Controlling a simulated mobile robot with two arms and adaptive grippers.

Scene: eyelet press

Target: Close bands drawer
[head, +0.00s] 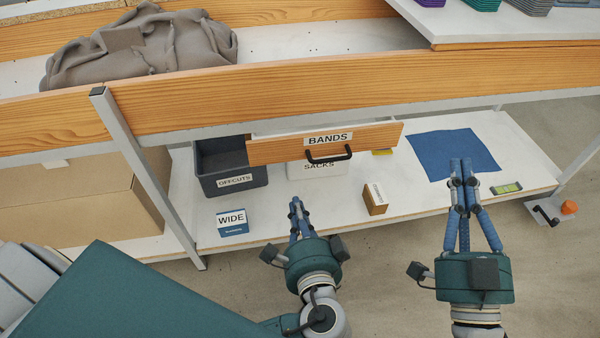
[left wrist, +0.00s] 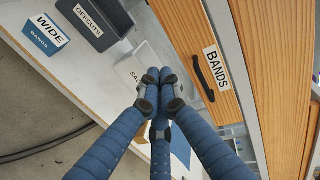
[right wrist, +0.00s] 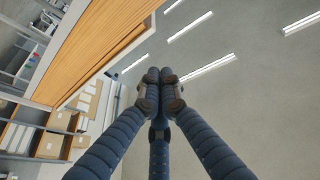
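The bands drawer (head: 275,149) has a wooden front, a BANDS label and a black handle (head: 328,159). It stands pulled out below the wooden table edge, a strip of its inside showing behind the front. Its front also shows upright at the right of the left wrist view (left wrist: 192,28), with the handle (left wrist: 203,77). My left gripper (head: 295,206) is shut and empty, in front of and below the drawer, apart from it. My right gripper (head: 461,168) is shut and empty, right of the drawer. The right wrist view shows its closed fingertips (right wrist: 160,80) and no drawer handle.
On the lower shelf (head: 285,220) are an OFFCUTS bin (head: 234,182), a SACKS box (head: 306,170), a WIDE box (head: 233,222), a small brown box (head: 375,199) and a blue cloth (head: 430,150). A metal table leg (head: 150,180) stands left of the drawer. Grey cloth (head: 140,45) lies above.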

